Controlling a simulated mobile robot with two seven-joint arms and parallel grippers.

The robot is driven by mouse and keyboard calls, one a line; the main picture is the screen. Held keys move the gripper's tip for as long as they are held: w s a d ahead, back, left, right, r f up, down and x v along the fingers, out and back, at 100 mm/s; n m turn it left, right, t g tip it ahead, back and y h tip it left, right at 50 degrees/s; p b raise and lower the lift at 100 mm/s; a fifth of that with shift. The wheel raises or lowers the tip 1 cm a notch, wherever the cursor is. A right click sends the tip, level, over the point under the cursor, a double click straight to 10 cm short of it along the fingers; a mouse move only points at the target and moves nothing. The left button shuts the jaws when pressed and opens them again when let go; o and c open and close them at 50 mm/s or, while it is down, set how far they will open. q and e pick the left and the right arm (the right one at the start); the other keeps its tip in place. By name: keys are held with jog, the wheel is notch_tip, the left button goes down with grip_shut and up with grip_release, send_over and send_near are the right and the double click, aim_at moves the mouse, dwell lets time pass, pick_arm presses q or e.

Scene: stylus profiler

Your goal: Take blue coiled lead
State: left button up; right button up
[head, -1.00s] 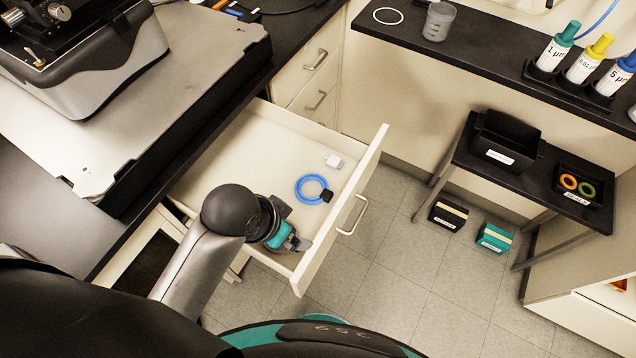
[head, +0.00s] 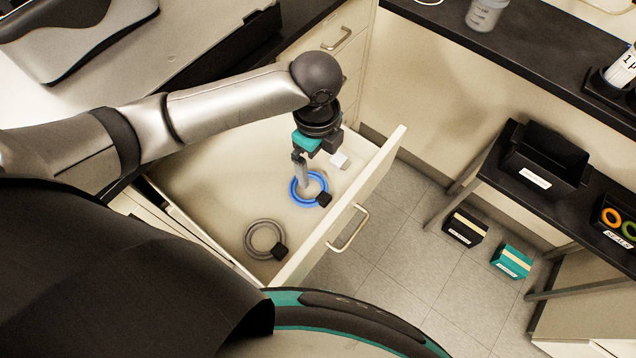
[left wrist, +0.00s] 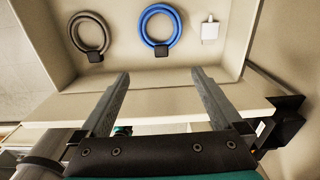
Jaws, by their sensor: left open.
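The blue coiled lead (head: 296,192), a ring with a black connector block, lies flat in the open drawer (head: 205,170). It also shows in the left wrist view (left wrist: 146,24), ahead of the fingers. My left gripper (head: 304,182) is above the drawer and overlaps the lead's far part in the head view. In the left wrist view its two fingers (left wrist: 159,76) are wide apart with nothing between them, and the lead lies beyond their tips. My right gripper is not in view.
A grey coiled lead (head: 249,246) lies nearer in the drawer, and a small white block (head: 339,160) lies beyond the blue one. The drawer front (head: 345,200) stands up along the right side. A side table with a black bin (head: 543,163) stands at right.

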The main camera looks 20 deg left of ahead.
pick_arm(q)
jog(key=b, duration=0.3)
send_over(319, 194)
jog(key=f, duration=1)
jog(key=shift+s+a, duration=0.1)
jog(key=shift+a, duration=0.15)
jog(key=shift+d+f+b, duration=0.2)
jog(key=shift+f+b, duration=0.65)
jog(key=shift+f, duration=1.85)
grip_shut()
